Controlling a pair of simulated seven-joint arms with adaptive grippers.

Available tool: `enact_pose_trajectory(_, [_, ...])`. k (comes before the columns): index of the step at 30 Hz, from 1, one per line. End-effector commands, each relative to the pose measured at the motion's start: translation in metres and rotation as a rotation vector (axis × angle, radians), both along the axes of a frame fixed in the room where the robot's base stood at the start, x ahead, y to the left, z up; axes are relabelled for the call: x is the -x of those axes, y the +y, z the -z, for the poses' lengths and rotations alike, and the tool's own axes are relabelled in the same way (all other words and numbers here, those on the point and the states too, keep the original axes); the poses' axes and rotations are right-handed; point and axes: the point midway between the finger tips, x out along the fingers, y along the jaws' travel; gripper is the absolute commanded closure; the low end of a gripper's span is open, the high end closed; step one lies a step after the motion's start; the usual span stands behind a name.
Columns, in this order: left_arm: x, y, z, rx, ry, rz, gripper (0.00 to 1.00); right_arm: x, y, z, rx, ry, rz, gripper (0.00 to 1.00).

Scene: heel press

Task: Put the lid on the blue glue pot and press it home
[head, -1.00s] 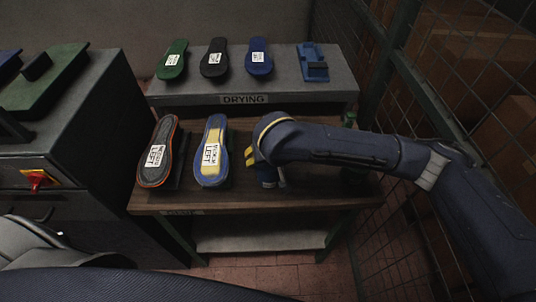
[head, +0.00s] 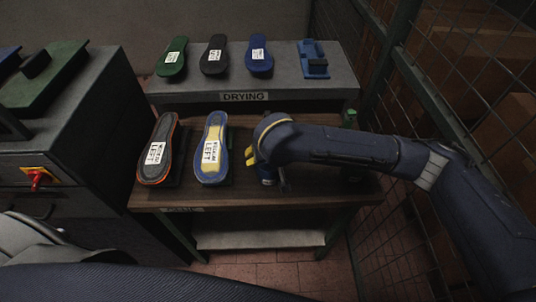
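My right arm reaches in from the right over the wooden bench, and its wrist hides most of my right gripper (head: 277,183). A grey finger part shows below the wrist. A small piece of a blue object, possibly the blue glue pot (head: 267,178), shows beside it low on the bench. The wrist covers most of this object, so I cannot tell whether the gripper touches it. I cannot make out a lid. Whether the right gripper is open or shut is hidden. My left gripper is not in view.
Two labelled soles, one orange-edged (head: 158,150) and one blue and yellow (head: 211,150), lie on the bench (head: 150,198) left of my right wrist. A green item (head: 349,118) stands at the back right. The drying shelf (head: 180,92) holds soles and a blue fixture (head: 313,60). Wire mesh (head: 480,80) borders the right.

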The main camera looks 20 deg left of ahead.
Motion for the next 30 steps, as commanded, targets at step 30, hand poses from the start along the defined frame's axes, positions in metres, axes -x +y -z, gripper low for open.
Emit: enact_pose_trajectory(30, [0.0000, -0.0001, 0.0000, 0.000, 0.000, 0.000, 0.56, -0.0003, 0.0001, 0.0083, 0.000, 0.000, 0.001, 0.41])
